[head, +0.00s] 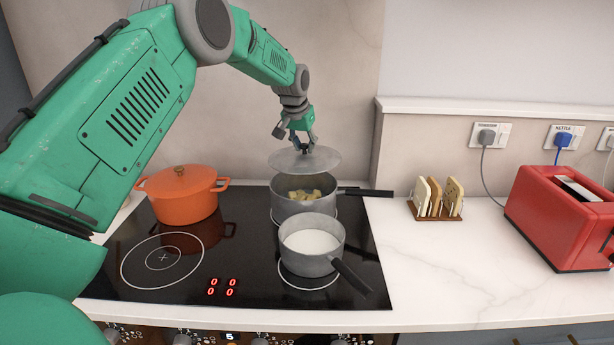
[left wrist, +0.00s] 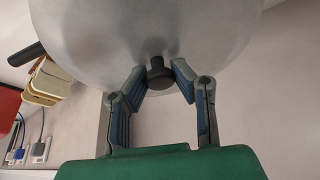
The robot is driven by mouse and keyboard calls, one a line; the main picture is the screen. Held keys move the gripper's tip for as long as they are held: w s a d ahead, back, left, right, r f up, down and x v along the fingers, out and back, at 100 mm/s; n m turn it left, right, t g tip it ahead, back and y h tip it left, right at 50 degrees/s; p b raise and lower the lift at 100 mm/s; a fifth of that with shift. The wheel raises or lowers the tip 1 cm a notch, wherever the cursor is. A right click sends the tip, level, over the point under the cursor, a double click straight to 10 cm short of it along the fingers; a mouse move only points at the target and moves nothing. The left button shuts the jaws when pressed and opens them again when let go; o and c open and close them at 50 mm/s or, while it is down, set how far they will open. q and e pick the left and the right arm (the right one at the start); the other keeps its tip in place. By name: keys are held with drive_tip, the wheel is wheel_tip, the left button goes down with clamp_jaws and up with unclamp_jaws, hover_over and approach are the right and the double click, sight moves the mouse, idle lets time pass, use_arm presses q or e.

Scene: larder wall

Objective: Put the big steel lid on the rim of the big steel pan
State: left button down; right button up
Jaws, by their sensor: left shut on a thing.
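The big steel lid (head: 304,160) hangs roughly level above the big steel pan (head: 290,208), with a gap between them. The pan stands on the back right of the hob, its handle to the right, and holds yellowish pieces of food. My left gripper (head: 302,146) is above the lid, shut on its dark knob. The left wrist view shows the knob (left wrist: 160,75) between the two fingers and the lid's pale top (left wrist: 150,35) beyond it. My right gripper is in neither view.
A smaller steel pan (head: 311,262) with white liquid stands in front of the big pan. An orange lidded pot (head: 181,197) stands on the left of the black hob (head: 215,262). A toast rack (head: 437,214) and a red toaster (head: 565,220) are on the right counter.

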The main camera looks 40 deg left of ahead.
sight(306, 155)
use_arm(q)
drive_tip(key=f, duration=0.1)
drive_tip(key=d+f, duration=0.1)
drive_tip(key=shift+f, duration=0.7)
drive_tip(key=f, duration=0.1)
drive_tip(key=a+f, duration=0.1)
drive_tip(key=f, duration=0.1)
drive_tip(key=a+f, duration=0.1)
drive_tip(key=shift+s+f+p, duration=0.1)
drive_tip(key=shift+f+p, duration=0.25)
drive_tip(key=c, duration=1.4)
unclamp_jaws()
drive_tip(key=shift+d, duration=0.25)
drive_tip(key=shift+o, duration=0.3)
drive_tip(key=shift+d+r, duration=0.2)
drive_tip(key=shift+d, duration=0.3)
drive_tip(key=shift+a+f, duration=0.15)
drive_tip(key=shift+a, duration=0.4)
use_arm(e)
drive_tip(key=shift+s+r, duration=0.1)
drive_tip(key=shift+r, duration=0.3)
use_arm(q)
drive_tip(key=shift+d+r, duration=0.2)
drive_tip(key=shift+d, duration=0.1)
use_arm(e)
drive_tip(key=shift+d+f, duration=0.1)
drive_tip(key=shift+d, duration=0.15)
